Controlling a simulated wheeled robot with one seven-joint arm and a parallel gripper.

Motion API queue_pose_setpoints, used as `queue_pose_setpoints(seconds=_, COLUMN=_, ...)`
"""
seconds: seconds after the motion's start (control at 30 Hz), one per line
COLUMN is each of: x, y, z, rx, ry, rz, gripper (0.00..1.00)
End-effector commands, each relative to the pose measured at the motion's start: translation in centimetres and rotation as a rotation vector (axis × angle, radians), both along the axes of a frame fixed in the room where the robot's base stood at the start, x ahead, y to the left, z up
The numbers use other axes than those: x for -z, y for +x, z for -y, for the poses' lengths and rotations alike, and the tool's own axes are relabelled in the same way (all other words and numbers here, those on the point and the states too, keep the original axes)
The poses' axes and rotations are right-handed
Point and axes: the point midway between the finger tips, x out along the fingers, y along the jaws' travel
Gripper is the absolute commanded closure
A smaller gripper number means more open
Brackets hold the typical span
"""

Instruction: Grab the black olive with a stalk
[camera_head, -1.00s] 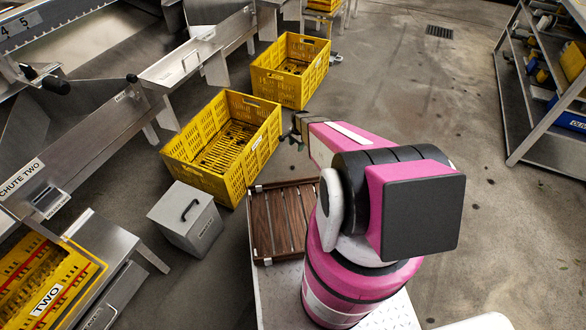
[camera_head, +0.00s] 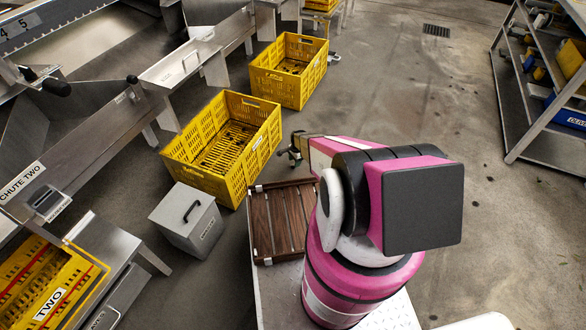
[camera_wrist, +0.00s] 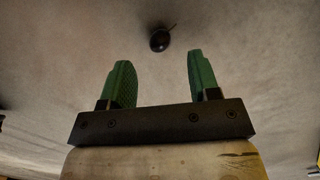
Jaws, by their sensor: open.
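A black olive (camera_wrist: 159,40) with a thin stalk pointing up and right shows in the wrist view. It lies on the bare grey floor (camera_wrist: 240,60), just beyond and roughly centred between my two green fingers. My gripper (camera_wrist: 160,62) is open with nothing between its fingers. In the head view my gripper (camera_head: 291,152) is small and partly hidden behind my pink arm, close to the right side of the nearer yellow crate. I cannot make out the olive in the head view.
Yellow crates (camera_head: 186,158) (camera_head: 266,73) stand beside the steel chutes at the left. A grey lidded box (camera_head: 176,225) and a brown slatted tray (camera_head: 260,225) are nearer. A steel shelf rack (camera_head: 530,130) stands at the right. The floor between is mostly clear.

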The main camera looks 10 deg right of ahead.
Motion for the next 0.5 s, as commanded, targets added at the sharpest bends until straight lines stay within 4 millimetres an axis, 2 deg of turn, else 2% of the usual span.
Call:
queue_pose_setpoints(seconds=0.23, x=3.5, y=-0.1, z=-0.8, rx=-0.001, ry=0.0, rz=0.0, gripper=0.44)
queue_pose_setpoints(seconds=0.5, x=3.9, y=-0.3, z=-0.8, rx=-0.001, ry=0.0, rz=0.0, gripper=0.44)
